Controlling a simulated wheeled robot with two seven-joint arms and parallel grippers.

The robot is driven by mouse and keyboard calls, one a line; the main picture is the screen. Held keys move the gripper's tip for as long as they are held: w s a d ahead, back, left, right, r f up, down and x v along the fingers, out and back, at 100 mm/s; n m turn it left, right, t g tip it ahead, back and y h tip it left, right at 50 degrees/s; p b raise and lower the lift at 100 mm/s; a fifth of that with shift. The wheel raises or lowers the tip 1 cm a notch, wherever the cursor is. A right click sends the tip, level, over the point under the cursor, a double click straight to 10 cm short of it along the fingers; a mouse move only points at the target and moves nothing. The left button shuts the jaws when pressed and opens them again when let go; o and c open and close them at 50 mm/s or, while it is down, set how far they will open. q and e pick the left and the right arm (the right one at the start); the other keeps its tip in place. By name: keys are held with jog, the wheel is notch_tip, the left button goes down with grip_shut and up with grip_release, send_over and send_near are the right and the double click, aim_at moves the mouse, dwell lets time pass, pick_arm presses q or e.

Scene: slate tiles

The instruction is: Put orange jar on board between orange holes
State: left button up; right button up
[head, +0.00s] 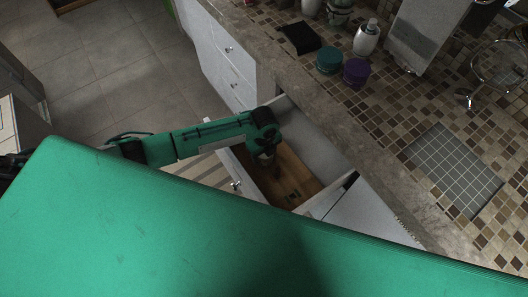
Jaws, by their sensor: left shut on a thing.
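My left gripper (266,158) reaches down into an open drawer (318,186) with a wooden bottom. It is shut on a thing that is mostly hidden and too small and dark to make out. I cannot clearly see an orange jar. A teal jar (328,60) and a purple jar (356,71) stand side by side on the tiled counter. A grey board with a pale grid (455,172) lies on the counter at the right; I can make out no orange holes in it. My right gripper is not in view.
On the counter (395,125) are a white bottle (366,38), a black flat thing (299,38), a grey upright panel (422,32) and a wire stand (497,66). White closed drawers (228,60) lie beyond the open one. The counter around the board is clear.

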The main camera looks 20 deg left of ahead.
pick_arm(q)
jog(key=o, duration=1)
jog(key=shift+o, duration=0.2)
notch_tip(320, 180, up, 12)
jog(key=shift+r, duration=0.15)
